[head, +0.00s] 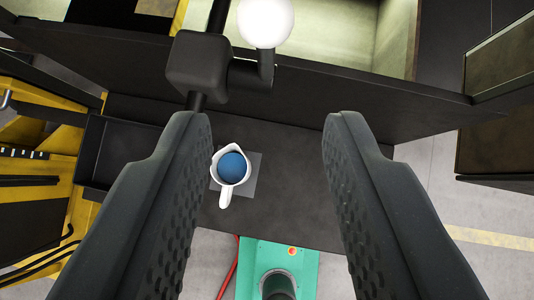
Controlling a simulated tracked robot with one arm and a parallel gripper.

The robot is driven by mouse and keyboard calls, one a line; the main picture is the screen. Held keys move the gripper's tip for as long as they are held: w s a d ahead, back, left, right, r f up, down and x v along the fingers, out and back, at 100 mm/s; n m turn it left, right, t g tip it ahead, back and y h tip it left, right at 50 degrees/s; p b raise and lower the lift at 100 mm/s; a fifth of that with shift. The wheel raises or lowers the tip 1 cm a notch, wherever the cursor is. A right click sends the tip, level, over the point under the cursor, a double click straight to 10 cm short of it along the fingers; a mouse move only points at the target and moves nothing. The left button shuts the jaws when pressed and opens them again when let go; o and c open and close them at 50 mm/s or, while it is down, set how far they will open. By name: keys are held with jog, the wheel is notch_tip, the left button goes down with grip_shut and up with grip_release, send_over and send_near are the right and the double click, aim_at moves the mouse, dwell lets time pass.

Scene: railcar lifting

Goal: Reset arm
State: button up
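My gripper (268,130) is open, with its two dark, ridged fingers wide apart and nothing between them. Below it, a white jug (227,195) with a spout and a handle holds something blue. The jug stands upright on a light grey square (251,178) on a dark surface (285,200). It shows just to the right of the left finger and apart from it, seen from above.
A white ball (265,22) sits on a black bent rod with a dark block (198,64) at the top. Dark panels run across behind it. Yellow machinery (60,200) stands at left. A green unit (300,258) and a red cable (229,270) are at the bottom. Grey floor shows at right.

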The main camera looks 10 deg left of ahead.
jog(key=s+d+m+t+b, duration=0.1)
jog(key=s+d+t+b, duration=0.5)
jog(key=b, duration=1)
jog(key=s+d, duration=0.3)
jog(key=d, duration=0.1)
jog(key=shift+s+f+t+h, duration=0.3)
jog(key=shift+f+h, duration=0.05)
jog(key=shift+h, duration=0.05)
